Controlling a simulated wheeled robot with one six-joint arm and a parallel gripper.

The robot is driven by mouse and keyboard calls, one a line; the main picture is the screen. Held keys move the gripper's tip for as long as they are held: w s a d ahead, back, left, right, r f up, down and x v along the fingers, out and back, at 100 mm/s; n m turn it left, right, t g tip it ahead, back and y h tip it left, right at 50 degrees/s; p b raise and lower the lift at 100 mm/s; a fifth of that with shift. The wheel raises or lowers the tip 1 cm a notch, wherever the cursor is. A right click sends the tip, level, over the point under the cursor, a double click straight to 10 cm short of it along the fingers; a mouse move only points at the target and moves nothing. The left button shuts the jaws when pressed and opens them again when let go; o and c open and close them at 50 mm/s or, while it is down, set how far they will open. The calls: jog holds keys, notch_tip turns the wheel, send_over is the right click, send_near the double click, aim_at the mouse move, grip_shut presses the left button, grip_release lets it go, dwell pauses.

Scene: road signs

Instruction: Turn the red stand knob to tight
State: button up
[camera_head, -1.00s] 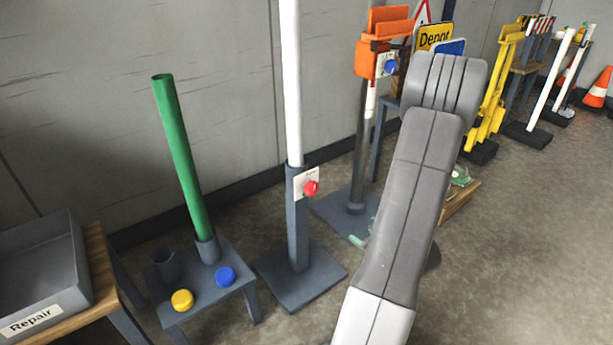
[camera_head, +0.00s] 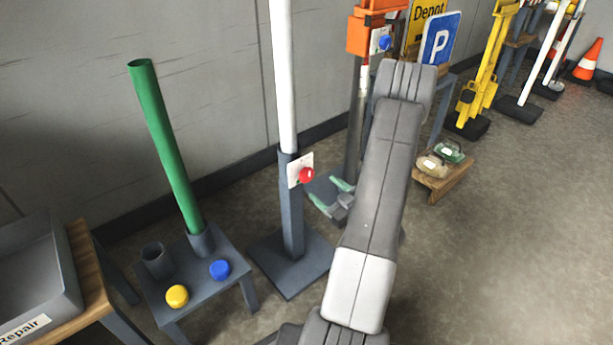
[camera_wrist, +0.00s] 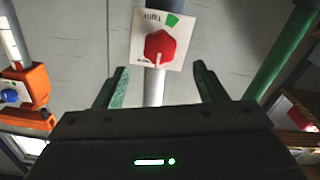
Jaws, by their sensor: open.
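The red knob (camera_head: 307,175) sits on a white plate (camera_head: 294,168) on the grey stand (camera_head: 291,215), which carries a tall white pole (camera_head: 284,80). In the wrist view the red knob (camera_wrist: 160,43) faces me. The plate there has a green patch beside the word Tight at its top and a small, unreadable word at lower left. A pale mark on the knob points down, away from the green patch. My gripper (camera_head: 332,194) is open, its green fingers to the right of the knob and apart from it. In the wrist view my gripper (camera_wrist: 162,70) has the knob ahead, between and beyond its fingertips.
A low table at left holds a green tube (camera_head: 166,145), a yellow knob (camera_head: 177,295) and a blue knob (camera_head: 220,269). An orange stand head (camera_head: 358,36) with a blue knob (camera_head: 385,43) stands behind. Open floor lies at right.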

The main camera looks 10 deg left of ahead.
aim_at(309, 177)
jog(key=b+x, duration=0.1)
jog(key=x, duration=0.8)
jog(key=shift+c, duration=0.5)
jog(key=c, duration=0.9)
